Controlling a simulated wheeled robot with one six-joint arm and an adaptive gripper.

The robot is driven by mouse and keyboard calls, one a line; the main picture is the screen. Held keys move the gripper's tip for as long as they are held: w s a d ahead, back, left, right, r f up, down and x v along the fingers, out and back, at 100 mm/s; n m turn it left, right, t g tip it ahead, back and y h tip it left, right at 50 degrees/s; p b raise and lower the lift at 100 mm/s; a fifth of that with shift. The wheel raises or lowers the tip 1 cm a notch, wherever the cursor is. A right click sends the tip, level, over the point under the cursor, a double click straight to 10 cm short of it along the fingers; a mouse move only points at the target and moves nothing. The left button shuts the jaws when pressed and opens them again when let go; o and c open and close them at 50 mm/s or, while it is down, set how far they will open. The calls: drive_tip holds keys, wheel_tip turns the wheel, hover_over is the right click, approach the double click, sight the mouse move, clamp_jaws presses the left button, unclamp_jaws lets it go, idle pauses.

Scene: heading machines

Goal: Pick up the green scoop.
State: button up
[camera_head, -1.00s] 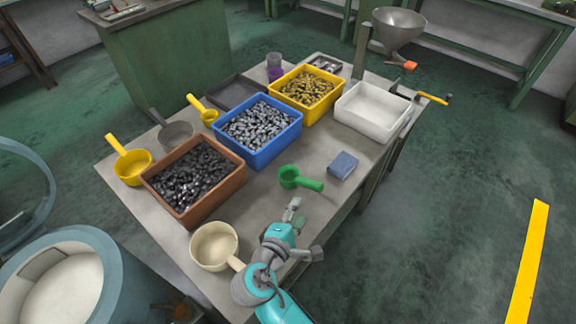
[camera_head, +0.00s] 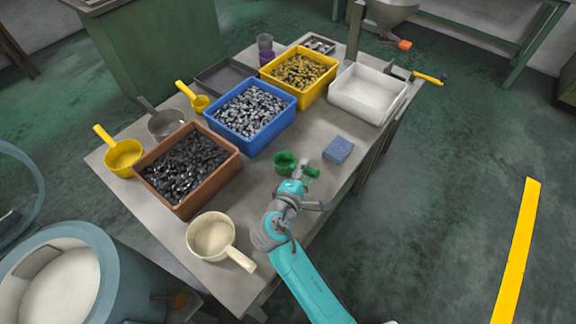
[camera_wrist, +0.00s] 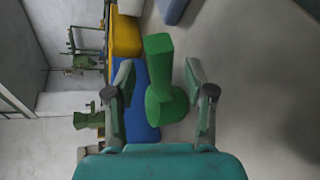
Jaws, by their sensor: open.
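The green scoop (camera_head: 284,161) lies on the grey table, right of the blue bin and left of the blue block. My gripper (camera_head: 303,168) is at the scoop's handle and hides part of it in the head view. In the wrist view the green scoop (camera_wrist: 158,82) shows between the two fingers of my gripper (camera_wrist: 157,80), its handle pointing up the picture and its cup below. The fingers are apart, with gaps on both sides of the handle. I cannot tell whether either finger touches it.
The blue bin (camera_head: 270,137) of silvery parts stands close behind the scoop. A blue block (camera_head: 338,149) lies to its right. A cream scoop (camera_head: 211,236), a brown bin (camera_head: 207,201) and a white bin (camera_head: 343,98) share the table (camera_head: 262,200). Bare tabletop lies in front.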

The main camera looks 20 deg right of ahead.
drive_tip(key=shift+x, duration=1)
clamp_jaws()
